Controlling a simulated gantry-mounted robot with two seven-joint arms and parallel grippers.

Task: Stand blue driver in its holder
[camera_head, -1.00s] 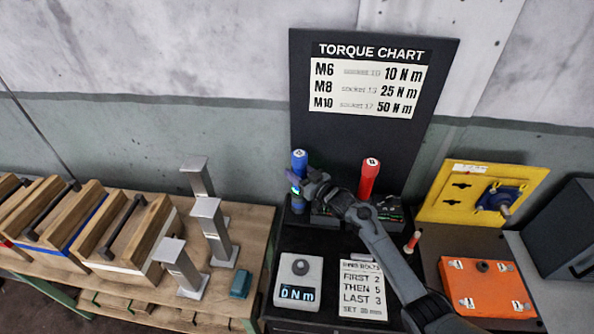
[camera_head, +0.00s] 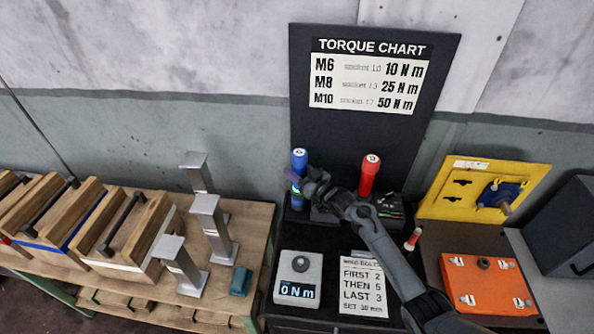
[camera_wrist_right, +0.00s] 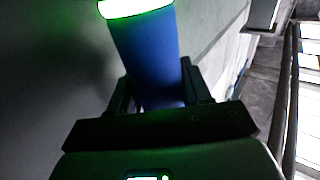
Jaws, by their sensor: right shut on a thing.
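The blue driver (camera_head: 299,160) stands upright at the left of the black bench, in front of the torque chart board. The dark holder (camera_head: 322,215) is partly hidden by my right arm. The driver's lower end is hard to make out, so I cannot tell how fully it sits in the holder. My left gripper is not in view.
A red driver (camera_head: 369,174) stands to the right of my gripper. In front are a torque readout box (camera_head: 298,279) and a bolt order card (camera_head: 362,287). A yellow panel (camera_head: 470,190) and an orange plate (camera_head: 485,284) lie right. Metal posts (camera_head: 213,228) stand left.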

